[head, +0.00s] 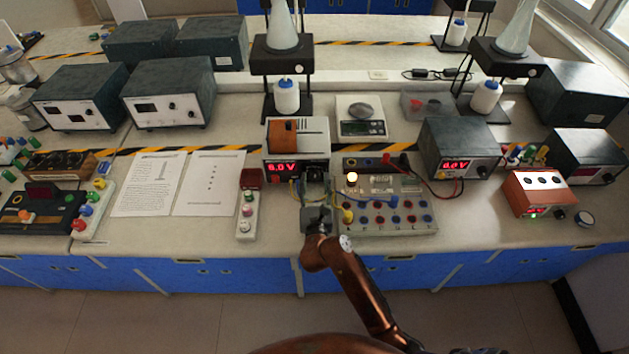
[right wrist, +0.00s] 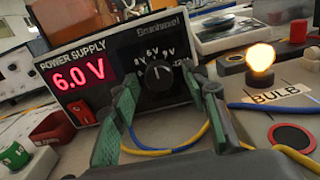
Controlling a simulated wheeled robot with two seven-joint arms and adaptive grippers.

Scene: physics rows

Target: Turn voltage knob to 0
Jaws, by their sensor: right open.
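The power supply (head: 297,150) stands on the bench with a red lit display. In the right wrist view the power supply (right wrist: 125,45) shows 6.0 V. Its round black voltage knob (right wrist: 158,76) has a pale mark pointing up, towards the 6V label. My right gripper (head: 316,196) is in front of the supply and hides part of its front in the head view. In the wrist view its green-padded fingers (right wrist: 167,95) are open, one on each side of the knob, with gaps. Whether they reach the knob's depth is unclear. My left gripper is not in view.
A lit bulb (right wrist: 260,60) glows on the circuit board (head: 385,215) right of the supply. Blue and yellow wires (right wrist: 185,150) run below the knob, close to my fingers. A button strip (head: 247,212) and paper sheets (head: 210,185) lie to the left.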

